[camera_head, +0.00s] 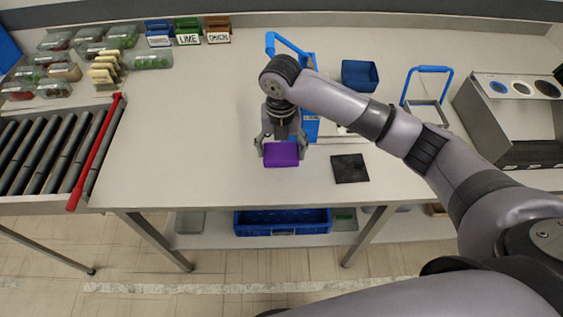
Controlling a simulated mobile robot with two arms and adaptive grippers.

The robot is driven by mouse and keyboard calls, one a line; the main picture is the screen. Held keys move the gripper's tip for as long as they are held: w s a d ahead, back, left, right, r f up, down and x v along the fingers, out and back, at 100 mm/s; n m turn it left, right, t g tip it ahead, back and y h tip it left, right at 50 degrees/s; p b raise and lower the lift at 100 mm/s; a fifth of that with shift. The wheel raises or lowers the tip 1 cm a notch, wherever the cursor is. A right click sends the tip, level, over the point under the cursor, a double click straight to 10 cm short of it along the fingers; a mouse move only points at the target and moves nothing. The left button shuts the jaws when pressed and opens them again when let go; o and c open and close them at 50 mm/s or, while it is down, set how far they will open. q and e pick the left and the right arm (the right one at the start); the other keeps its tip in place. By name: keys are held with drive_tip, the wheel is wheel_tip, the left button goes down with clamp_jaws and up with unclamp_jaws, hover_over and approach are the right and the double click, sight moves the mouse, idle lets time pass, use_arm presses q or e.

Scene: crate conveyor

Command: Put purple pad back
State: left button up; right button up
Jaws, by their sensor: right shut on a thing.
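The purple pad (281,155) is a small flat-fronted block near the front edge of the table, at the middle of the head view. My right gripper (281,142) reaches down from above and is shut on the purple pad, with a finger at each side of it. I cannot tell whether the pad touches the table or hangs just above it. A black square pad (350,168) lies flat on the table to the right of the purple pad. My left gripper is not in view.
A blue-handled device (310,128) stands behind my right gripper. A blue bin (360,75), a blue-handled frame (428,72) and a metal dispenser (512,100) stand to the right. A roller conveyor (50,150) with a red bar (97,150) is at left. Table left of the gripper is clear.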

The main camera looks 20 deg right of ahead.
sight(280, 151)
wheel_tip(280, 151, down, 3)
drive_tip(key=shift+a+f, duration=0.1)
drive_tip(key=shift+f, duration=0.05)
wheel_tip(280, 151, down, 4)
drive_tip(key=shift+f+p, duration=0.15)
drive_tip(key=shift+p, duration=0.45)
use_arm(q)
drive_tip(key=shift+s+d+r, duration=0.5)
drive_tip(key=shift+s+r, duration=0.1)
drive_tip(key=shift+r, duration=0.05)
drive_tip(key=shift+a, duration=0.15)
use_arm(e)
drive_tip(key=o, duration=1.2)
drive_tip(key=shift+f, duration=0.1)
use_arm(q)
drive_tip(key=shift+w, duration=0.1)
use_arm(e)
drive_tip(key=shift+r, duration=0.2)
use_arm(q)
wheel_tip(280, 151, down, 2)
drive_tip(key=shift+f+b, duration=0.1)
drive_tip(key=shift+b, duration=1)
use_arm(e)
wheel_tip(280, 151, up, 12)
